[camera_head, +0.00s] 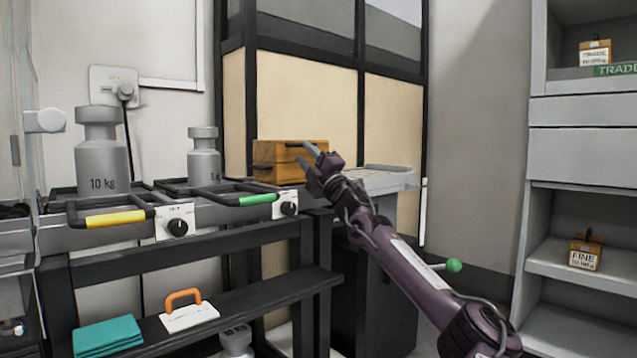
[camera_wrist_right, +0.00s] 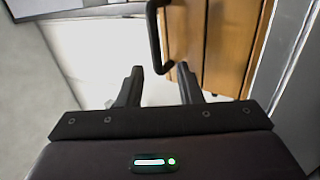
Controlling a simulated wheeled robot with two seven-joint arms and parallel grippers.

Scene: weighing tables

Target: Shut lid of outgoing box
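A wooden box (camera_head: 276,162) with a dark handle stands at the right end of the weighing bench, by a pale slatted surface. My right gripper (camera_head: 308,157) is at its right front side, fingers pointing toward it. In the right wrist view the fingers (camera_wrist_right: 160,72) are apart with nothing between them. A black bar handle (camera_wrist_right: 154,38) lies just beyond the fingertips, and the wooden boards of the box (camera_wrist_right: 218,45) are at the upper right. I cannot tell how far the lid is open. My left gripper is not in view.
Scales with a yellow-marked handle (camera_head: 115,217) and a green-marked handle (camera_head: 257,199) carry a 10 kg weight (camera_head: 102,155) and a smaller weight (camera_head: 203,160). A lower shelf (camera_head: 240,308) holds a teal cloth (camera_head: 107,336) and an orange-handled item (camera_head: 188,316). Shelves (camera_head: 575,190) stand right.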

